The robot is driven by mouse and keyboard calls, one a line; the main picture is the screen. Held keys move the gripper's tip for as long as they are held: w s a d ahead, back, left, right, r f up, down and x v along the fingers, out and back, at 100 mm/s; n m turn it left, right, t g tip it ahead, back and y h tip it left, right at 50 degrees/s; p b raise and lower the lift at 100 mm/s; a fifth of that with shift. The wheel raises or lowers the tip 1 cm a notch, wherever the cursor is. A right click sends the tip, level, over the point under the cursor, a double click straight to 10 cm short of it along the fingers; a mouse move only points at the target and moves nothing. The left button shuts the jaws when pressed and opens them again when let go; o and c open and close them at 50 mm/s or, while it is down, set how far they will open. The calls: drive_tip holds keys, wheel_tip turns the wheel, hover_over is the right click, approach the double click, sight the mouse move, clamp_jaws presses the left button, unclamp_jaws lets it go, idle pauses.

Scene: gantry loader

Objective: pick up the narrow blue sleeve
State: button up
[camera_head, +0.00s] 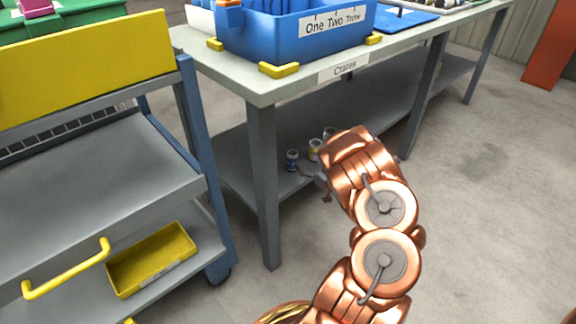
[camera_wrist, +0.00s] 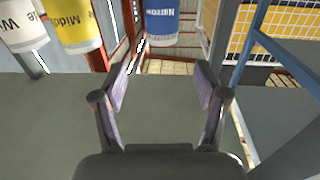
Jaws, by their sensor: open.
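The narrow blue sleeve (camera_head: 292,160) stands on the lower shelf of the grey table, at the left of a short row. In the wrist view the blue sleeve (camera_wrist: 162,22) is at the top middle, with a white label that seems to read "Narrow". My gripper (camera_wrist: 162,80) is open, with nothing between its fingers. The blue sleeve is beyond the fingertips, roughly in line with the gap and apart from them. In the head view my gripper is small and partly hidden by my copper arm.
A yellow sleeve (camera_wrist: 78,25) labelled "Middle" and a white sleeve (camera_wrist: 20,25) stand beside the blue one. The grey table (camera_head: 262,180) has legs and a top above the shelf (camera_head: 365,115). A grey cart (camera_head: 100,190) stands to the left.

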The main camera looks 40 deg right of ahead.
sight(296, 157)
drive_tip(key=shift+w+a+f+b, duration=0.1)
drive_tip(key=shift+w+b, duration=0.1)
drive_tip(key=shift+w, duration=0.55)
drive_tip(key=shift+w+a+f+b, duration=0.1)
drive_tip(key=shift+w+b, duration=0.05)
drive_tip(key=shift+w, duration=0.6)
drive_tip(key=w, duration=0.1)
drive_tip(key=w+b, duration=0.1)
drive_tip(key=w+f+b, duration=0.1)
drive_tip(key=w, duration=0.1)
drive_tip(key=shift+d+f, duration=0.1)
drive_tip(key=shift+d, duration=0.25)
drive_tip(key=shift+w+d, duration=0.1)
drive_tip(key=shift+w, duration=0.45)
clamp_jaws()
